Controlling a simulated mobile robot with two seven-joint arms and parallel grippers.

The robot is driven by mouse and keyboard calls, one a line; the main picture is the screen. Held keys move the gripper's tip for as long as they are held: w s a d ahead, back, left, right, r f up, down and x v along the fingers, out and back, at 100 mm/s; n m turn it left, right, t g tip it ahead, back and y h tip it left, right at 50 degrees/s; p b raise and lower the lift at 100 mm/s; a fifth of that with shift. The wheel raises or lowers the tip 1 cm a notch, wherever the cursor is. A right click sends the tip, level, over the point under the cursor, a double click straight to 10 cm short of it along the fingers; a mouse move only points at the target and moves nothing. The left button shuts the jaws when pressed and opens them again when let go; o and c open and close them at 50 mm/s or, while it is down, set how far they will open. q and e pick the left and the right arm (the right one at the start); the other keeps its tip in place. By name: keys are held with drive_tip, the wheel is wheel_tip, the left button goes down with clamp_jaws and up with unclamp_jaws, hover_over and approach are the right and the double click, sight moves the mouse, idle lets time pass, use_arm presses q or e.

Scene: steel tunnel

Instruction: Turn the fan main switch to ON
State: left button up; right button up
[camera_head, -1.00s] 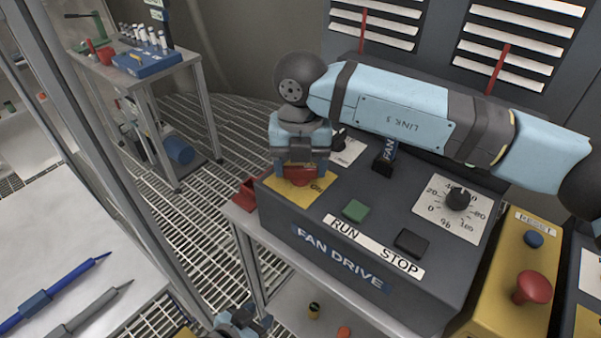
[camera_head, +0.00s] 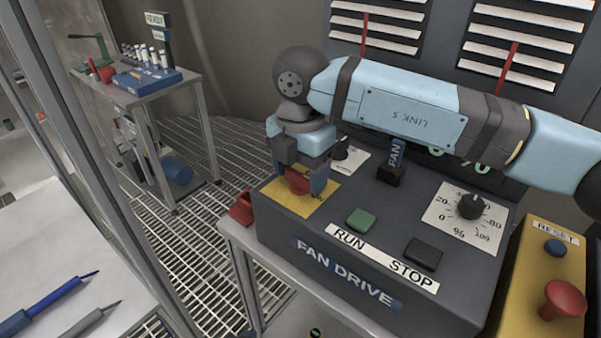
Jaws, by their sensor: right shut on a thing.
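The fan main switch (camera_head: 297,184) is a red rotary handle on a yellow plate (camera_head: 302,206) at the left end of the dark FAN DRIVE box (camera_head: 345,270). My right gripper (camera_head: 303,182) points down over the plate and is shut on the red handle. The gripper and wrist hide part of the handle and the plate's lettering, so I cannot read the switch's position. My left gripper is out of view.
The box also carries a green RUN button (camera_head: 361,220), a black STOP button (camera_head: 423,252), a percent dial (camera_head: 471,206) and a FAN key tag (camera_head: 394,156). A yellow RESET box (camera_head: 540,280) with a red mushroom button (camera_head: 563,299) stands at right.

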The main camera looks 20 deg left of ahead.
sight(301, 175)
idle(0.5)
drive_tip(key=o, duration=0.9)
drive_tip(key=shift+o, duration=0.2)
drive_tip(key=shift+r, duration=0.1)
wheel_tip(301, 175, up, 14)
drive_tip(key=shift+f, duration=0.2)
